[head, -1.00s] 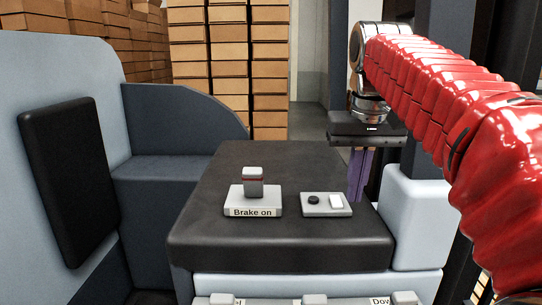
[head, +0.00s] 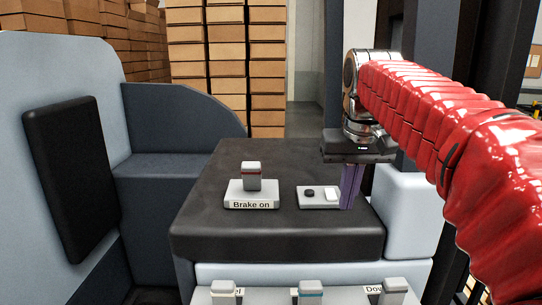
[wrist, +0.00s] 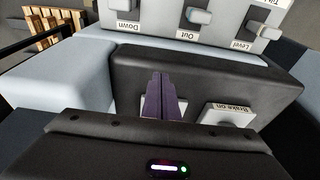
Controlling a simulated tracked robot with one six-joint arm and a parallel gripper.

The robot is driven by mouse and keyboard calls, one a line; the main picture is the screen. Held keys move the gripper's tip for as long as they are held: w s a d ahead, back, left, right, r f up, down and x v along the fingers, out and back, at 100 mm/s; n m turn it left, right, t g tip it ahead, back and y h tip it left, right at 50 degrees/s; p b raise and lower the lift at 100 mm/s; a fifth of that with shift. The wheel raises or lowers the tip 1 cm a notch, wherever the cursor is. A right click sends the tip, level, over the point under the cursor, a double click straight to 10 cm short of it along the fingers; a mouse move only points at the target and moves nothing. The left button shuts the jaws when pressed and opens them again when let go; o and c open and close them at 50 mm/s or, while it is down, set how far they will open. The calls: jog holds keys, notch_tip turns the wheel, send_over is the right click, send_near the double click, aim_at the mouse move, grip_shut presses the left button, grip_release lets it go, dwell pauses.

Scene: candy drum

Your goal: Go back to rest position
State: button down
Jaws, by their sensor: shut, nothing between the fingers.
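My gripper (head: 349,188) hangs from the red-sleeved arm at the right of the head view, its purple fingers pointing down. The fingers are together with nothing between them. They are in front of the right end of a small grey switch box (head: 308,203) with a dark round knob and a white button. In the wrist view my gripper (wrist: 160,78) covers most of that box, and only a pale part shows. I cannot tell whether the fingertips touch it.
A lever block labelled "Brake on" (head: 251,194) stands left of the switch box on the black console (head: 270,240). Several labelled levers (head: 310,292) line the front panel. A black pad (head: 68,180) is on the left, and stacked cartons (head: 228,70) stand behind.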

jog(key=s+f+t, duration=0.3)
jog(key=s+f, duration=1.6)
jog(key=s, duration=0.2)
jog(key=shift+f, duration=0.2)
